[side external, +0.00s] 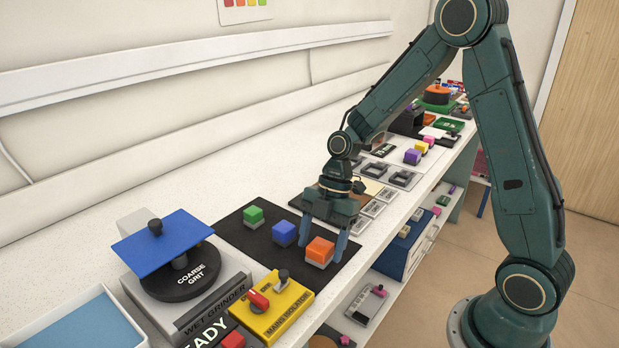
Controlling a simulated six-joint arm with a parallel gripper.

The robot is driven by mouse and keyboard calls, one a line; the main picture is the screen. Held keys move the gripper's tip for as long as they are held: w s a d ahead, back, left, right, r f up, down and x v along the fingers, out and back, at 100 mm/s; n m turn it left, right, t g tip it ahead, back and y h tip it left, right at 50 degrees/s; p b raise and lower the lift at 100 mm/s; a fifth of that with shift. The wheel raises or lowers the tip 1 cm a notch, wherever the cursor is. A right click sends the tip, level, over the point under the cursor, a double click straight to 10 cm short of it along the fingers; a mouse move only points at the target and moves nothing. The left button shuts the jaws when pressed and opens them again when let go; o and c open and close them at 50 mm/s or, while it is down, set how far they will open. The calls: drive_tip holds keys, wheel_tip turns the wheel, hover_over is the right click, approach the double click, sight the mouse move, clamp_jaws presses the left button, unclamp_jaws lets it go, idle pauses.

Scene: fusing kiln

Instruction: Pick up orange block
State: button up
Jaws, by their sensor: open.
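The orange block (320,249), with a grey lower part, sits on a black mat (237,229) on the bench. My gripper (321,253) points down at it, with its blue-grey fingers apart. One finger shows at the block's left and the other at its right in the picture. The block's front and top show between them; I cannot tell whether either finger touches it. The gripper is open and holds nothing.
A blue block (284,233) and a green block (253,215) stand on the mat to the left. A yellow mains isolator (277,307) and a wet grinder (180,270) stand in front. Metal frames (374,208) lie behind, near the bench's right edge.

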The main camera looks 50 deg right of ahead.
sight(320, 245)
drive_tip(key=shift+a+f, duration=0.25)
drive_tip(key=shift+f, duration=0.45)
drive_tip(key=c, duration=1.2)
drive_tip(key=shift+r, duration=0.2)
wheel_tip(320, 245, up, 20)
drive_tip(key=shift+f, duration=0.1)
